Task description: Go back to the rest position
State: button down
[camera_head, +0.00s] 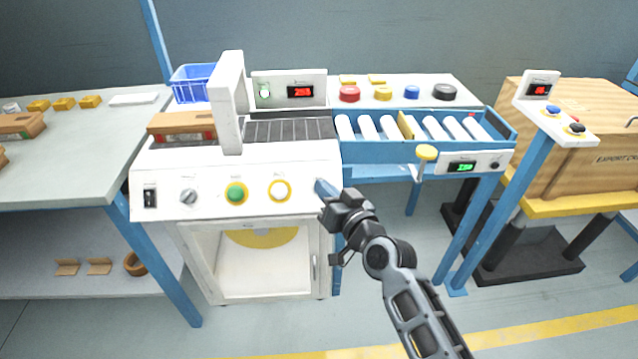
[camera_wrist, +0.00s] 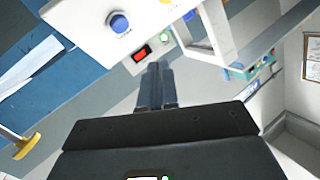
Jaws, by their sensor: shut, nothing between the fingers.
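My gripper (camera_head: 326,188) is in the head view, in front of the right end of the white machine's front panel (camera_head: 310,168). Its two fingers (camera_wrist: 158,85) lie together in the wrist view, with nothing between them. I cannot tell whether the fingertips touch the machine. The panel carries a black switch, a grey knob (camera_head: 188,197), a green button (camera_head: 236,193) and a yellow-ringed white button (camera_head: 280,189).
A blue roller conveyor (camera_head: 375,152) with a yellow knob (camera_head: 426,152) stands right of the machine. A control post (camera_head: 556,120) and wooden crate (camera_head: 590,140) are further right. A grey table (camera_head: 70,160) is at left. Open floor lies in front.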

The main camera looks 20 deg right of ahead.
dwell(0.7)
jog(key=s+d+f+n+g+h, duration=0.1)
jog(key=s+f, duration=0.2)
jog(key=s, duration=1.1)
jog(key=s+f+h, duration=0.1)
jog(key=s+f, duration=0.1)
jog(key=s, duration=1.2)
jog(key=s+r+n, duration=0.1)
jog(key=s+r, duration=0.5)
jog(key=s, duration=0.4)
jog(key=s+a+r+g, duration=0.1)
jog(key=s+r, duration=0.5)
jog(key=s, duration=0.4)
jog(key=shift+n, duration=0.4)
